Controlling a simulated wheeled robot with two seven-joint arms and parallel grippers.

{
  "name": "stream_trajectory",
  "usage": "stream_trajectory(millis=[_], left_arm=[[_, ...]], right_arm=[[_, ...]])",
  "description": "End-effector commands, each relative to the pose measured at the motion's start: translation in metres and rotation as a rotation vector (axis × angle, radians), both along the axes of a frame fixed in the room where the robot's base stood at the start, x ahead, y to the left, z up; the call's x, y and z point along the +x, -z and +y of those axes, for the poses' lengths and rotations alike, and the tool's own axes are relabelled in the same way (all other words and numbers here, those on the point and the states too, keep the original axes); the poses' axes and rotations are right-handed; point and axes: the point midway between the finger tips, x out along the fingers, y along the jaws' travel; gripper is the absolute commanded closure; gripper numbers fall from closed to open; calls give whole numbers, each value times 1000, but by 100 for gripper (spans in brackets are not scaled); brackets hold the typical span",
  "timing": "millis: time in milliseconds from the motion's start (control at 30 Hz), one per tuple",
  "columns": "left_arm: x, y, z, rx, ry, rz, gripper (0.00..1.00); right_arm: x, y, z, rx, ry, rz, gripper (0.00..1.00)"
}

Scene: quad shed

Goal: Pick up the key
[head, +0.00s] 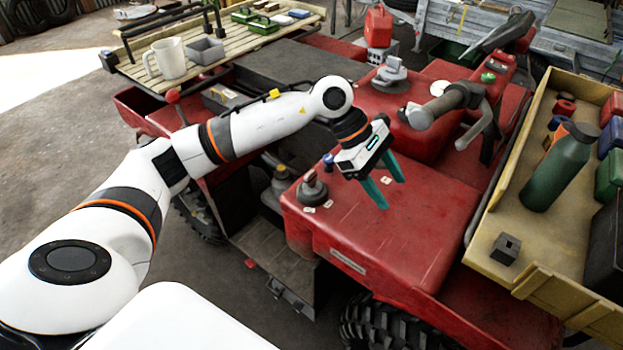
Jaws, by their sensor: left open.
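I cannot make out a key for certain in the head view. My left gripper (392,193) is open and empty, its teal fingers pointing down over the red body of the quad (375,240). A grey knob-like fitting (312,187) stands on the red body to the left of the fingers, with small pale labels beside it. A small green piece (488,77) sits on the red panel near the handlebar (450,102). My right gripper is not in view.
A slatted rack (140,72) at the back left carries a white mug (166,60) and a grey bin (205,51). A red can (378,27) stands behind.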

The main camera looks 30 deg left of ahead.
Motion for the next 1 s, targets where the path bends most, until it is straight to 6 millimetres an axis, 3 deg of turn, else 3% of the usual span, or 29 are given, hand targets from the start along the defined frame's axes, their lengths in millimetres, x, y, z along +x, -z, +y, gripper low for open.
stream_trajectory(millis=[33,100,200,300,433,700,1000], left_arm=[[10,-2,40,163,13,-22,42],[15,-6,87,356,27,-20,42],[16,-17,140,551,29,7,42],[13,-26,170,657,24,37,42],[11,-19,181,698,25,56,42],[11,26,180,694,24,55,42],[15,51,179,693,25,56,42]], right_arm=[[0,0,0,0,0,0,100],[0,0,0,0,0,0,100],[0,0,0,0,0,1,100],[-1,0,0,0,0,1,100],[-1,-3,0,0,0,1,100],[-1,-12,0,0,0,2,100],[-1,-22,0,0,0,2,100]])
